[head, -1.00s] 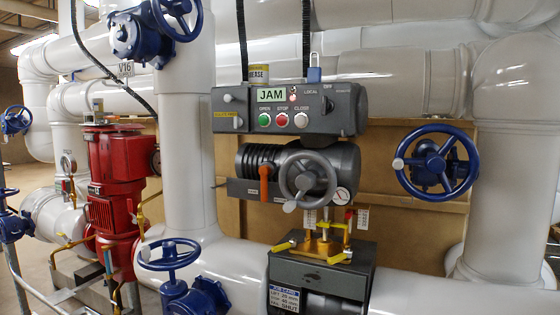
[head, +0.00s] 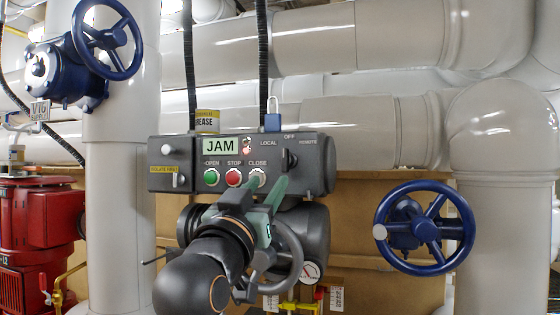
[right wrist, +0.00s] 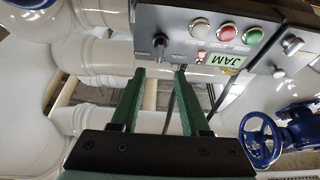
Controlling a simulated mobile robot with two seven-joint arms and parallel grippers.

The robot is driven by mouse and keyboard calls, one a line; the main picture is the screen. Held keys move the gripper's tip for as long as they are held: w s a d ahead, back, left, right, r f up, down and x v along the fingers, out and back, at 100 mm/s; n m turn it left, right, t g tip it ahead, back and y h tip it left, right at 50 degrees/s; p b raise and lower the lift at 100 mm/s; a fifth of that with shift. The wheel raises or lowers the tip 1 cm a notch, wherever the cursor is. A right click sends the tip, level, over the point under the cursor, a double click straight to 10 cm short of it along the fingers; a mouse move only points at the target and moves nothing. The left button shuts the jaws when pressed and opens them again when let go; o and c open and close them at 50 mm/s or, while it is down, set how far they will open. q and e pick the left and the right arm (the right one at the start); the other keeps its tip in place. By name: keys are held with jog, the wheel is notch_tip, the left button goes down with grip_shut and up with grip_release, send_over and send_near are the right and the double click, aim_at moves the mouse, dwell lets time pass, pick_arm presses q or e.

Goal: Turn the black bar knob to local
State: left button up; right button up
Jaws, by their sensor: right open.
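The black bar knob (head: 288,160) is on the right of the grey control box, among the labels LOCAL, OFF and REMOTE. Its bar looks about upright, towards OFF. In the right wrist view, which is turned over, the knob (right wrist: 159,43) lies beyond the fingertips, roughly in line with the gap between them. My right gripper (right wrist: 160,72) is open and empty, with green fingers apart. In the head view my right gripper (head: 272,187) is just below the knob, in front of the box's lower edge. It looks clear of the knob. My left gripper is not in view.
Green, red and white buttons (head: 233,178) sit left of the knob, under the JAM display (head: 220,146). A grey handwheel (head: 291,250) is below, partly behind my arm. A blue padlock (head: 272,122) and grease can (head: 207,121) stand on the box. A blue handwheel (head: 424,228) is at right.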

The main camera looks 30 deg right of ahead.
aim_at(284, 160)
jog(key=p+x, duration=0.4)
jog(key=x, duration=0.8)
jog(key=shift+w+r+p, duration=0.1)
jog(key=shift+r+p, duration=0.1)
jog(key=shift+p, duration=0.15)
jog(key=shift+c, duration=0.2)
grip_shut()
